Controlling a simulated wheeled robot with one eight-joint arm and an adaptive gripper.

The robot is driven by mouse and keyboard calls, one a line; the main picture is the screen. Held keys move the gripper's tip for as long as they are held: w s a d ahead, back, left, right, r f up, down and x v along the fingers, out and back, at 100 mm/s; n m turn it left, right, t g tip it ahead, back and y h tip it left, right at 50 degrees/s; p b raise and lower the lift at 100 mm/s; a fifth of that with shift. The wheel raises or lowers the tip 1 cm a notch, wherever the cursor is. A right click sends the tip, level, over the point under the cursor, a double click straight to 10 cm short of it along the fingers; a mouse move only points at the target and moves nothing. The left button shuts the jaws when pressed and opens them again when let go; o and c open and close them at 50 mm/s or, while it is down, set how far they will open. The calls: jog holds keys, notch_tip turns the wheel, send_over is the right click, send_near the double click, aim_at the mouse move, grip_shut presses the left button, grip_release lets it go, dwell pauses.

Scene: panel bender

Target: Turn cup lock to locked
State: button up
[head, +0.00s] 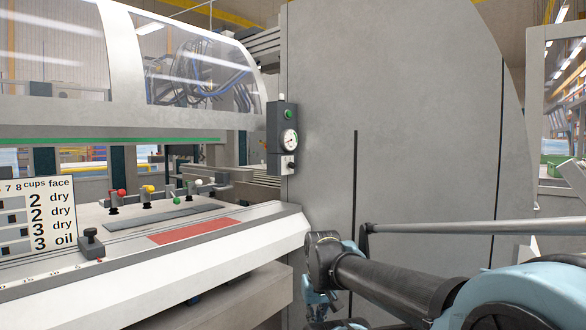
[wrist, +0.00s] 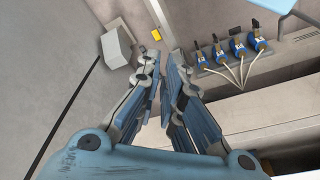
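No part is clearly labelled as the cup lock, so I cannot tell which one it is. In the wrist view, a row of several blue valves with black levers (wrist: 238,46) sits on a grey rail at upper right, with pale hoses below. My gripper (wrist: 163,60) points toward the grey surface left of these valves, with its fingers apart and nothing between them. In the head view, my gripper (head: 318,302) is low in front of the large grey panel, partly cut off by the bottom edge.
A grey box (wrist: 117,47) and a yellow tag (wrist: 156,35) are near the fingers. The machine bed (head: 125,265) bears levers with coloured balls (head: 148,192), a red plate (head: 195,231) and a dark clamp (head: 90,243). A cups label board (head: 38,215) stands at left.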

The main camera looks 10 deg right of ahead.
jog(key=o, duration=0.5)
jog(key=shift+w+a+r, duration=0.2)
jog(key=shift+w+r, duration=0.05)
jog(key=shift+r, duration=0.05)
jog(key=shift+c, duration=0.2)
jog(key=o, duration=0.3)
jog(key=w+a+r+y, duration=0.1)
jog(key=w+r, duration=0.2)
jog(key=w+a+r+y, duration=0.2)
jog(key=w+r, duration=0.1)
jog(key=w+a+r+m+t+y, duration=0.1)
jog(key=w+r, duration=0.2)
jog(key=shift+w+a+r+y, duration=0.1)
jog(key=shift+w+a+y, duration=0.2)
jog(key=shift+w, duration=0.1)
jog(key=shift+o, duration=0.2)
jog(key=m+t+y, duration=0.3)
jog(key=t+y, duration=0.4)
jog(key=t, duration=0.3)
send_near(291, 165)
jog(key=x, duration=0.8)
jog(key=shift+w+d, duration=0.25)
jog(key=shift+w, duration=0.2)
jog(key=c, duration=1.1)
